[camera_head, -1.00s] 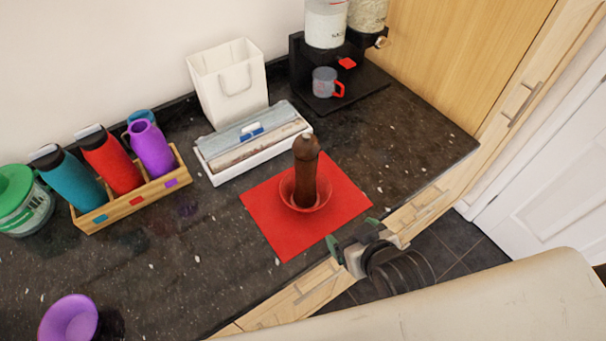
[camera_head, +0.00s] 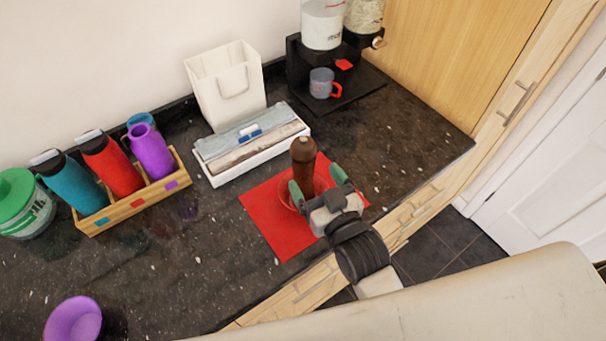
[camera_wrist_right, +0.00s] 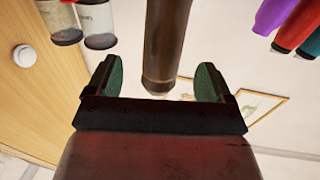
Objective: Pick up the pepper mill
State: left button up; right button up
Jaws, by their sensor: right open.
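In the right wrist view the mill (camera_wrist_right: 165,45) shows between the two spread fingertips (camera_wrist_right: 160,82), with a gap on each side. I cannot tell whether a finger touches it. My left gripper is not in view.
A white tray (camera_head: 228,175) lies just behind the mat. A wooden rack (camera_head: 135,205) with several bottles stands at left, and a purple bowl (camera_head: 75,318) at front left. A black stand (camera_head: 362,85) with a grey mug (camera_head: 321,83) is at the back. The counter right of the mat is clear.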

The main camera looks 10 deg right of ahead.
aim_at(309, 173)
jog(key=p+x, duration=0.2)
jog(key=x, duration=0.3)
jog(key=shift+a, duration=0.15)
jog(key=shift+w, duration=0.15)
jog(key=c, duration=0.4)
grip_shut()
